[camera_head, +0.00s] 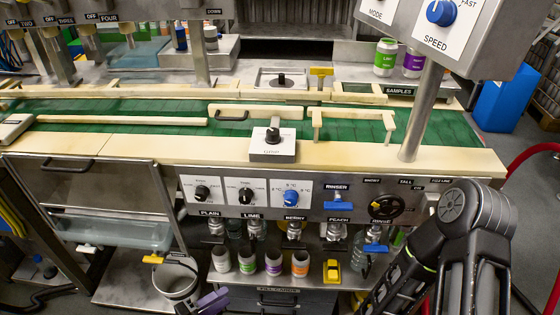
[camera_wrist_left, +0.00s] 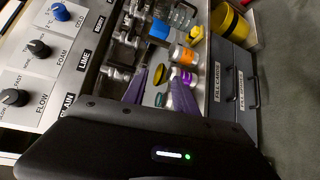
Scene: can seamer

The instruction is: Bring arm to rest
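My left gripper (camera_head: 211,300) shows at the bottom edge of the head view, in front of the lower shelf and right of a grey bucket. My right arm (camera_head: 478,215) is at the lower right, in front of the counter's right end. Its gripper is out of view.
Several labelled cans (camera_head: 273,263) stand on the shelf under the taps, with a yellow object (camera_head: 332,271) beside them. The grey bucket (camera_head: 176,281) is to their left. Knob panels (camera_head: 247,191) line the counter front. A green conveyor (camera_head: 170,128) runs behind.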

